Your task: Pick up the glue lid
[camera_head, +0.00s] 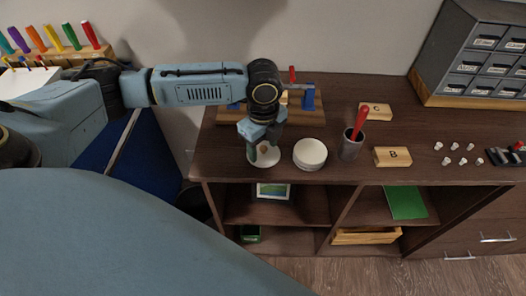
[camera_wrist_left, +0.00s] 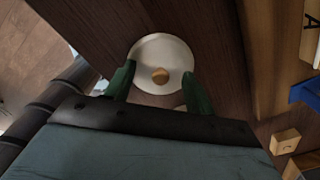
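A white round lid-like piece (camera_wrist_left: 160,52) with a small tan round knob in its middle lies below my left gripper (camera_wrist_left: 158,90) in the left wrist view. The two green fingers are apart, one at each side of the disc's near part, and nothing is seen clamped. In the head view this white piece (camera_head: 254,160) is partly hidden by my left gripper (camera_head: 265,155), which points down over it. I cannot tell whether the fingers touch it. Just right of it stands a white round container (camera_head: 310,153). My right gripper is not in view.
On the dark wooden cabinet (camera_head: 340,95), a grey cup (camera_head: 350,150) holds a red tool. Wooden blocks marked B (camera_head: 393,157) and C (camera_head: 376,111) lie further right. Small white knobs and a grey drawer unit (camera_head: 480,50) are at the right. A wooden stand with blue parts (camera_head: 309,98) is behind the gripper.

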